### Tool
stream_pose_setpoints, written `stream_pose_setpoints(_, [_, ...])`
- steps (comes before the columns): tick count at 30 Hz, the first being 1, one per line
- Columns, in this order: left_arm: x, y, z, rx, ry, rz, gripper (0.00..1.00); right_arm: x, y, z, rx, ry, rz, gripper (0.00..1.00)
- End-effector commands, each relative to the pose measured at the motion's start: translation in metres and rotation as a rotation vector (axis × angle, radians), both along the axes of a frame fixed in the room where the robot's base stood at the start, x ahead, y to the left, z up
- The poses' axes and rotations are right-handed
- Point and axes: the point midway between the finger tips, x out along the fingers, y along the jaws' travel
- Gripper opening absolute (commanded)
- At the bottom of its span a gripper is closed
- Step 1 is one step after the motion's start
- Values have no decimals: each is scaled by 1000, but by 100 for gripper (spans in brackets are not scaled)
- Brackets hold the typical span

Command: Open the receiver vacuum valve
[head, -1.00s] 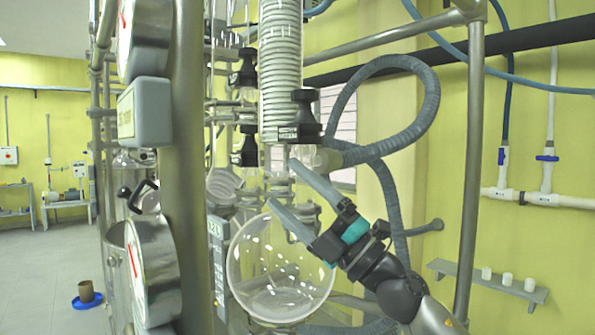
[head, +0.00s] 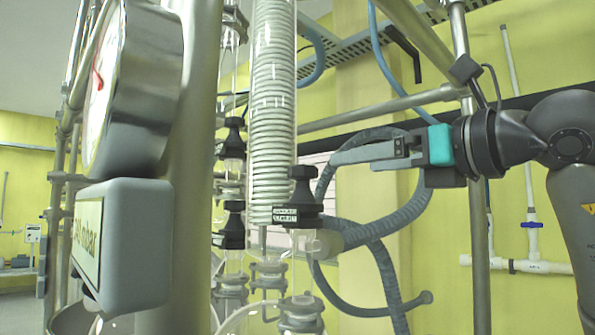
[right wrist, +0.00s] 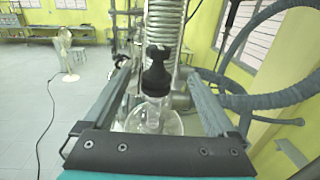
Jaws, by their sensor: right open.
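A black valve knob (head: 304,192) with a small label below it stands upright on a glass fitting under the coiled condenser; the label is too small to read, but it appears to be the receiver vacuum valve. My right gripper (head: 337,157) is open and empty, to the right of and slightly above the knob, pointing left. In the right wrist view, the black knob (right wrist: 157,72) shows between the two spread fingers, apparently beyond them and apart from both. My left gripper is not in view.
A thick grey hose (head: 385,222) loops just right of the knob, below my gripper. The coiled glass condenser (head: 272,120) rises behind the knob. A large gauge (head: 135,85) and a grey box (head: 128,240) stand at left. Other black knobs (head: 234,225) are further back.

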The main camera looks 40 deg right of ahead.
Motion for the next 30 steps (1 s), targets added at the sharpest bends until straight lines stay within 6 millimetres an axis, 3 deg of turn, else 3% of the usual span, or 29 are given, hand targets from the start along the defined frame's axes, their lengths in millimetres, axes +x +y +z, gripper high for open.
stream_pose_setpoints(9, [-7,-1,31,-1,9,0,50,68,0,2,1,10,5,92])
stream_pose_setpoints(18, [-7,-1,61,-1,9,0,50,118,-1,1,-1,8,5,92])
stream_pose_setpoints(30, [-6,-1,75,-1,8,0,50,140,-1,-1,0,4,6,92])
